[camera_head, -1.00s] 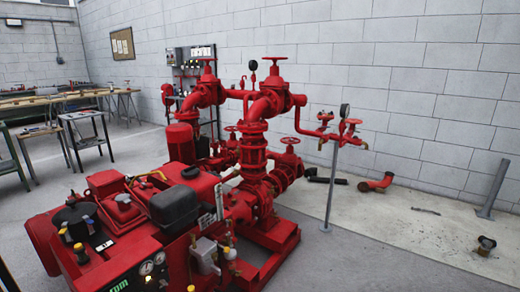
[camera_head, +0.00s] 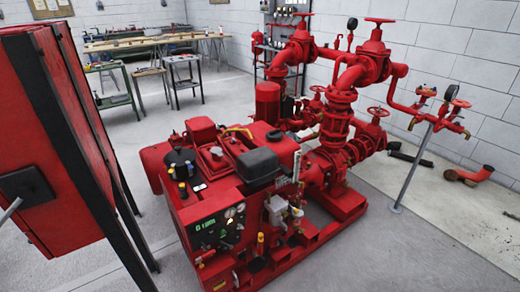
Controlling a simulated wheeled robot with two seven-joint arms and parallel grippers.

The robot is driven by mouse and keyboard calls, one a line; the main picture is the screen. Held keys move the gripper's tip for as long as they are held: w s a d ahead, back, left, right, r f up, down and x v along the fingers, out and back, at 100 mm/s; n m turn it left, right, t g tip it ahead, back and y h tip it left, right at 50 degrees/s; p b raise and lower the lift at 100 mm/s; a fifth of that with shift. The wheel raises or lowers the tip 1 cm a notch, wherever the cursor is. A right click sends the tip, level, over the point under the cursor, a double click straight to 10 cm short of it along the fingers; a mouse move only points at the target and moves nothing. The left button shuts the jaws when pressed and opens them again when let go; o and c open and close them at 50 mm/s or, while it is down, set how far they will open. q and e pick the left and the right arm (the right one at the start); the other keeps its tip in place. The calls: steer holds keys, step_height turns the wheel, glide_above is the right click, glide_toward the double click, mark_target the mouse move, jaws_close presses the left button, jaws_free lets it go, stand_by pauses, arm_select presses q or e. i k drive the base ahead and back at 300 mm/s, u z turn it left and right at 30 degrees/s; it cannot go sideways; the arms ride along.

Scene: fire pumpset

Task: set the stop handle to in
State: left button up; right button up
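The red fire pumpset (camera_head: 205,205) stands on the floor in the middle of the head view. Its engine end faces me, with a dark control panel (camera_head: 220,232) carrying gauges and small knobs. Below and beside the panel are small yellow and red fittings. I cannot make out which of these small parts is the stop handle. Neither of my grippers shows in the view.
A red cabinet (camera_head: 45,130) on black legs stands close at the left. Red pipes with handwheels (camera_head: 375,65) rise behind the engine. A thin grey post (camera_head: 415,165) stands at the right. Workbenches (camera_head: 150,45) line the back. Grey floor is free in front of the pumpset.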

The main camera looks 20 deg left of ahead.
mark_target(208, 255)
steer(key=u, duration=1.15)
